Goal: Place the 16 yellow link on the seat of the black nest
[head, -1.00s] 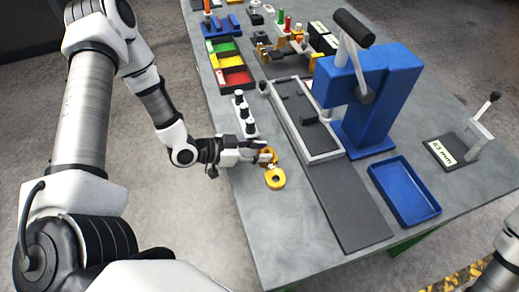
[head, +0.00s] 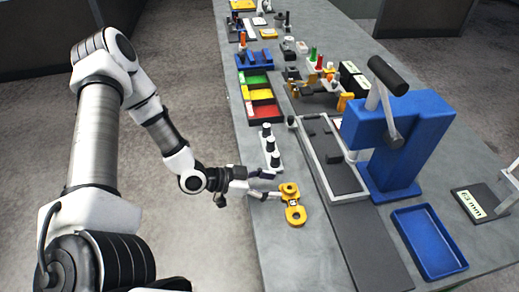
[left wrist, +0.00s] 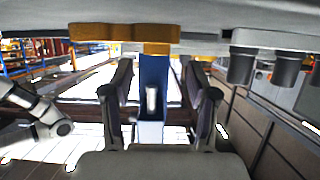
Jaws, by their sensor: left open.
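The yellow link (head: 294,214) lies on the grey table near its left edge, with a ring at each end and a small dark mark between that I cannot read. My left gripper (head: 272,188) is open and empty, low at the table's left edge, its fingertips just left of the link's far ring. In the left wrist view the yellow link (left wrist: 125,33) shows at the top, beyond the open fingers (left wrist: 158,100). Dark blocks sit in the steel-framed base (head: 352,197) of the blue press; I cannot tell for sure which is the black nest. My right gripper is out of view.
A white block with several black knobs (head: 270,146) stands just behind the link. The blue press (head: 412,135) and a blue tray (head: 431,242) are to the right. Red, yellow and green bins (head: 262,97) lie farther back. The dark strip (head: 375,240) before the press is clear.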

